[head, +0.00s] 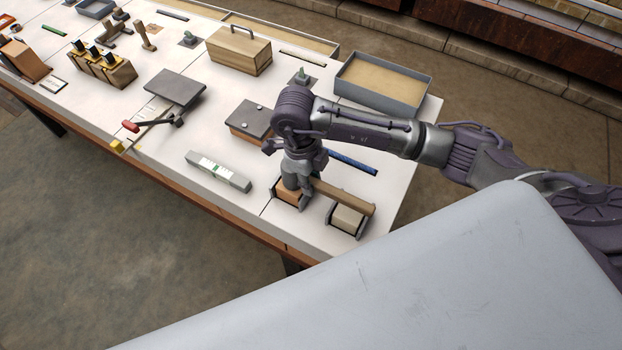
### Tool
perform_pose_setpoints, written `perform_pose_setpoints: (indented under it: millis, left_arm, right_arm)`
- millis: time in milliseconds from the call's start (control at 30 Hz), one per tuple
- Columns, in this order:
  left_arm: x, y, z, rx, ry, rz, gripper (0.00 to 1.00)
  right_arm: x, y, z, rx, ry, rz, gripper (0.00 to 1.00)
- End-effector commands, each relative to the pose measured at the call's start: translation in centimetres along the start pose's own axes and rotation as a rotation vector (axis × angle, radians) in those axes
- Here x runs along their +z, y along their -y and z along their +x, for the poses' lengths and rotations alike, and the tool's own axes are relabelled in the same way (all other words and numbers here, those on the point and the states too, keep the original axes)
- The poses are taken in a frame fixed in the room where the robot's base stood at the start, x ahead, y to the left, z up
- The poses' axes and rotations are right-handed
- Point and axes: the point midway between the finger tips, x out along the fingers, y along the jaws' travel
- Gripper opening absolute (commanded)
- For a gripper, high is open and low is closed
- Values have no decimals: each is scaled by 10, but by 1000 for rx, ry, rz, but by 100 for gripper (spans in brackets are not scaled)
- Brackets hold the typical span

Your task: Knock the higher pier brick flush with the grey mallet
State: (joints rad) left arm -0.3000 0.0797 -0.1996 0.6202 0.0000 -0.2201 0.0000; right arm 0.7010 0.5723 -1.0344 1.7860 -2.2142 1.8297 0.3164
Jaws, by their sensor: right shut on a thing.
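An orange-tan pier brick (284,195) sits in a dark holder near the table's front right edge. A cream pier brick (347,219) sits in a similar holder to its right. I cannot tell which brick is higher. My right gripper (293,186) points down over the orange brick and is shut on a wooden bar (345,195), whose free part reaches right across the cream brick; the fingertips are partly hidden. A mallet-like tool with a red grip and dark grey head (178,122) lies by a grey plate at the left. My left gripper is not in view.
A grey spirit level (218,171) lies left of the bricks. A grey-topped box (250,119), a blue bar (350,161) and a sand tray (383,85) are behind. A wooden toolbox (238,51) stands farther back. The table is clear around the level.

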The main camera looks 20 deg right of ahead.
Motion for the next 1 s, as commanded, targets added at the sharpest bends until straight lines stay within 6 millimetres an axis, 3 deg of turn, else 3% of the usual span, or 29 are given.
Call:
perform_pose_setpoints:
  millis: [333, 1000]
  left_arm:
    - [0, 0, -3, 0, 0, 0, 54]
    - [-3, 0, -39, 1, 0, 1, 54]
  right_arm:
    - [-2, -2, -1, 4, -8, -3, 0]
    - [-9, 0, -57, 0, -1, 0, 0]
